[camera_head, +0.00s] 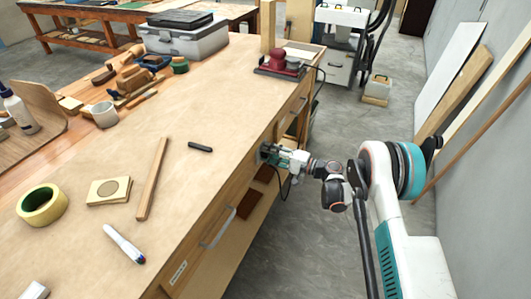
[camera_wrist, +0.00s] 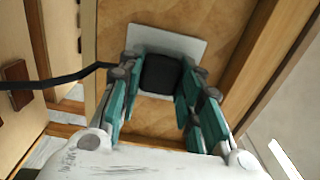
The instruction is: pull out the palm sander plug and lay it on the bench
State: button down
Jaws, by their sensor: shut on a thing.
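The black plug (camera_wrist: 160,73) sits between my gripper's teal fingers in the wrist view, in front of a light socket plate (camera_wrist: 168,38) on a wooden panel. I cannot tell how deep it sits in the plate. Its black cord (camera_wrist: 50,80) runs off to the left. The red palm sander (camera_head: 282,63) stands at the far right corner of the bench (camera_head: 190,195).
A black bar (camera_head: 200,147) and a wooden strip (camera_head: 152,178) lie on the bench top, with clear surface around them. A drawer handle (camera_head: 218,229) juts from the bench front.

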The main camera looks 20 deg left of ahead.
jog(key=shift+d, duration=0.1)
jog(key=shift+s+d, duration=0.15)
jog(key=shift+d, duration=1.3)
jog(key=shift+s+d, duration=0.1)
jog(key=shift+d, duration=1.3)
